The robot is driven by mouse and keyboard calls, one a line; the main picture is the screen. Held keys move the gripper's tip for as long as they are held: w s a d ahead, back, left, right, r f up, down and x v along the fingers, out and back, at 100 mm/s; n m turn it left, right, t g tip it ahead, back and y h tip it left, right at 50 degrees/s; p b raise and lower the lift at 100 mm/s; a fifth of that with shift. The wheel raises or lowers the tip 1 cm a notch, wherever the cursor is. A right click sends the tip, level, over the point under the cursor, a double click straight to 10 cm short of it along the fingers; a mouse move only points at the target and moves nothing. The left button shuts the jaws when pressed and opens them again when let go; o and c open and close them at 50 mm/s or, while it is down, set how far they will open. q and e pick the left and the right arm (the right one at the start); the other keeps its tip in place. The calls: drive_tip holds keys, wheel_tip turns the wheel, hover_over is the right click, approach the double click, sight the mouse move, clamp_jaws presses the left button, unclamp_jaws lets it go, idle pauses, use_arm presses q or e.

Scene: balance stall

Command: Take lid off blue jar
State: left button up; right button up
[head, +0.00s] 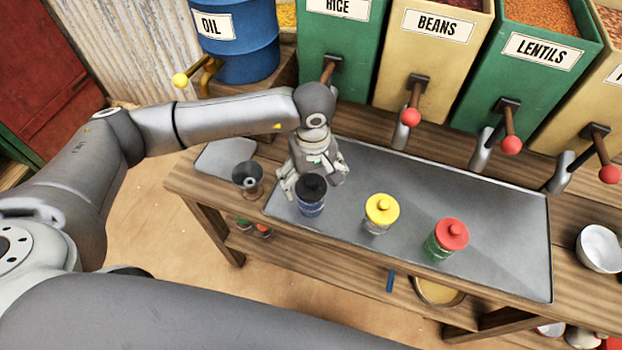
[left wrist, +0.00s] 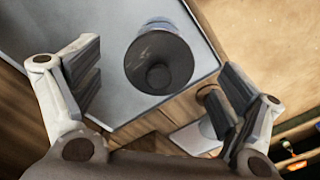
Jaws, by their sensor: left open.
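The blue jar (head: 311,207) stands upright at the left end of the grey metal tray. Its black lid (head: 312,187) with a round knob sits on top. In the left wrist view the lid (left wrist: 159,62) shows from above, with a sliver of the blue jar (left wrist: 158,23) beyond it. My left gripper (head: 313,184) is open at the jar. In the left wrist view its fingers (left wrist: 162,88) are spread wide to either side, with the lid ahead and between them, and nothing is held. My right gripper is not in view.
A jar with a yellow lid (head: 381,209) and a jar with a red lid (head: 447,238) stand to the right on the tray (head: 500,260). A dark funnel (head: 247,178) stands left of the tray. Bins with red-knobbed levers line the back. The tray's right part is clear.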

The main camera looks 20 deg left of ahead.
use_arm(q)
drive_tip(key=shift+f, duration=0.8)
drive_tip(key=shift+c, duration=0.6)
drive_tip(key=c, duration=0.7)
drive_tip(key=shift+c, duration=0.2)
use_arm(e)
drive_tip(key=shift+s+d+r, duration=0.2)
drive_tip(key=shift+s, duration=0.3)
use_arm(q)
drive_tip(key=shift+r, duration=0.2)
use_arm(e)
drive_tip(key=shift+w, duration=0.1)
